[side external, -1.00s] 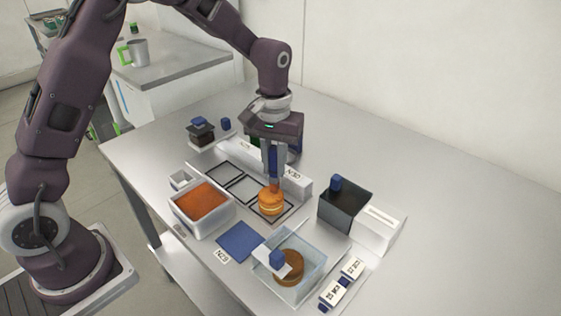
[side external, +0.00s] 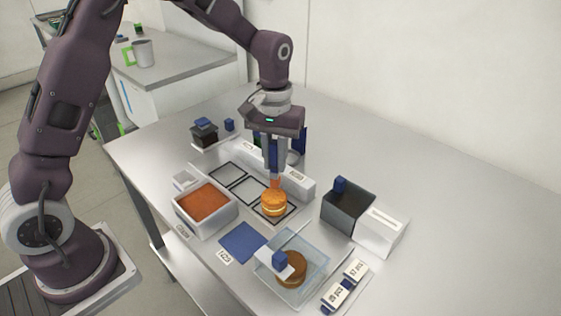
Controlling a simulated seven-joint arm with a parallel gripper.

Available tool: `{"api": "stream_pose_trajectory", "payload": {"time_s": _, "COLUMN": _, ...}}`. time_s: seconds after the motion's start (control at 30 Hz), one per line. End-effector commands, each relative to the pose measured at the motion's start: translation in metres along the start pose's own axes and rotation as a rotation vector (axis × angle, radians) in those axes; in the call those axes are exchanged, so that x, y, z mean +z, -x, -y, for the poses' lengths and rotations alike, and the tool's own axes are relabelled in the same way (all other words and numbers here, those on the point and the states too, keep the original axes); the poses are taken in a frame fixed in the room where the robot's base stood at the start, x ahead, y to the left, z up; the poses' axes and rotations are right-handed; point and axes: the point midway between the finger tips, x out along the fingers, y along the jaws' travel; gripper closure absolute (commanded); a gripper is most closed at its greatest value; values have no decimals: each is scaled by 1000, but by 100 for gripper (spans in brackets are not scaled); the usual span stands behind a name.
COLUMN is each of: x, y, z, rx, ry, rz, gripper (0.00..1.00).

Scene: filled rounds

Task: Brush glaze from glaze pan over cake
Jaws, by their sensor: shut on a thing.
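My gripper (side external: 272,168) is shut on a brush (side external: 275,183) and points straight down. The brush's orange end is at the top of the cake (side external: 274,204); whether it presses on it is too small to tell. The cake is a round golden-orange filled stack with a pale band around its middle. It sits in the nearest of several dark-framed squares on a flat board. A white-walled pan with an orange-brown fill (side external: 205,201), which looks like the glaze pan, stands left of the cake. My fingers hide most of the brush handle.
A clear tray (side external: 312,252) with a brown round and a blue-knobbed tool stands in front. A dark open box (side external: 352,212) and a white box (side external: 382,232) stand right. A blue mat (side external: 242,242) lies between pan and tray. A long white block (side external: 300,184) is behind the cake.

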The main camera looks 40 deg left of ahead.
Motion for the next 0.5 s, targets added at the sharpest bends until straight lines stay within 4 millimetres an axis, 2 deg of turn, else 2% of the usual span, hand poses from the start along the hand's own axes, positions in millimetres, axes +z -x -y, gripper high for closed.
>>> {"api": "stream_pose_trajectory", "payload": {"time_s": 0.17, "x": -5, "y": 0, "z": 15, "rx": 0, "ry": 1, "rz": 0, "gripper": 100}}
{"api": "stream_pose_trajectory", "payload": {"time_s": 0.3, "x": 6, "y": 0, "z": 23, "rx": 0, "ry": 1, "rz": 1, "gripper": 100}}
{"api": "stream_pose_trajectory", "payload": {"time_s": 0.5, "x": 12, "y": 0, "z": 6, "rx": 0, "ry": -2, "rz": 0, "gripper": 100}}
